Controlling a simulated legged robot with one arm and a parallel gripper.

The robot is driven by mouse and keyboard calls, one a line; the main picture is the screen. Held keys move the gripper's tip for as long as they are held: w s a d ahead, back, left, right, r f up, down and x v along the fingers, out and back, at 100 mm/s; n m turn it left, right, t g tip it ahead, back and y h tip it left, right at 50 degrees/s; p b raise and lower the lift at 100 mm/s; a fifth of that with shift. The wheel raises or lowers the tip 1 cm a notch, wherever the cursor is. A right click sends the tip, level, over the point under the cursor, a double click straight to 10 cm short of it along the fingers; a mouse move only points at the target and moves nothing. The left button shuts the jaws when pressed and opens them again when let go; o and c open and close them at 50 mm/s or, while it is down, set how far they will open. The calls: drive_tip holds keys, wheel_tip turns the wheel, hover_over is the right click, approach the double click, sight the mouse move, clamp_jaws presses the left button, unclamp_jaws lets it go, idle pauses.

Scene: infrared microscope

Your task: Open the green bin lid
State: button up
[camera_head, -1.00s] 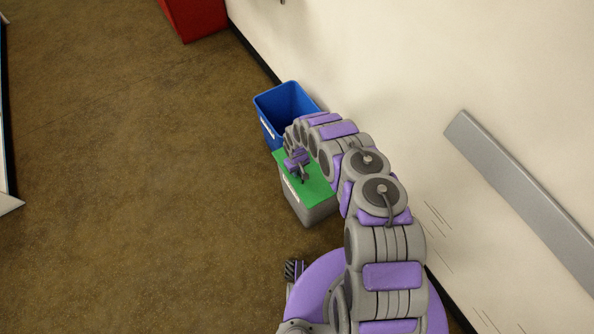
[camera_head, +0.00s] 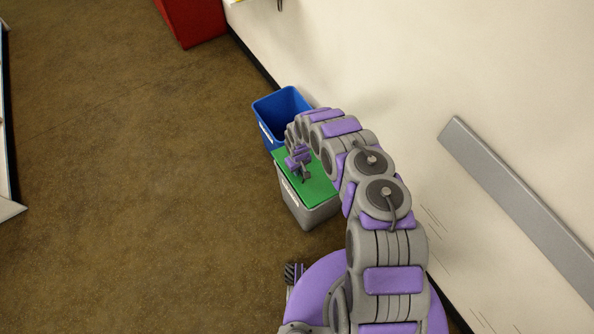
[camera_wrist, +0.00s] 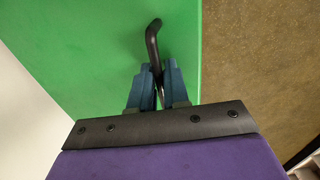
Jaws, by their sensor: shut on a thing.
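The green bin lid (camera_head: 318,189) lies on top of a grey bin (camera_head: 307,214) beside the wall. In the wrist view the green lid (camera_wrist: 90,50) fills the left and middle, with a dark bent handle (camera_wrist: 153,42) near its right edge. My gripper (camera_wrist: 154,82) has its blue fingers closed around the lower part of this handle. In the head view my gripper (camera_head: 304,172) is small over the lid, and my arm hides part of the lid's right side. The lid looks flat on the bin; any small gap under it cannot be told.
An open blue bin (camera_head: 281,105) stands directly behind the grey bin. The white wall (camera_head: 400,70) runs along the right, with a grey rail (camera_head: 515,195) on it. A red box (camera_head: 192,20) is at the top. Brown floor (camera_head: 140,170) to the left is clear.

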drive_tip(key=shift+w+d+r+p, duration=0.2)
drive_tip(key=shift+r+p, duration=0.15)
drive_tip(key=shift+r, duration=0.3)
drive_tip(key=shift+w+d+r+p, duration=0.2)
drive_tip(key=shift+r+p, duration=0.2)
drive_tip(key=shift+r, duration=0.3)
drive_tip(key=shift+w+d+r+p, duration=0.2)
drive_tip(key=shift+r+p, duration=0.15)
drive_tip(key=shift+r, duration=0.3)
drive_tip(key=shift+w+d+r+p, duration=2.7)
drive_tip(key=shift+w+d+r, duration=0.8)
drive_tip(key=shift+d+r, duration=2.15)
drive_tip(key=w+d+r+b, duration=0.2)
drive_tip(key=w+d+b, duration=0.2)
drive_tip(key=d, duration=0.5)
drive_tip(key=shift+w, duration=1.3)
drive_tip(key=o, duration=0.6)
drive_tip(key=shift+d+r, duration=0.1)
drive_tip(key=shift+d, duration=0.05)
drive_tip(key=shift+c, duration=0.2)
drive_tip(key=shift+w+d+r, duration=0.15)
drive_tip(key=shift+r, duration=0.95)
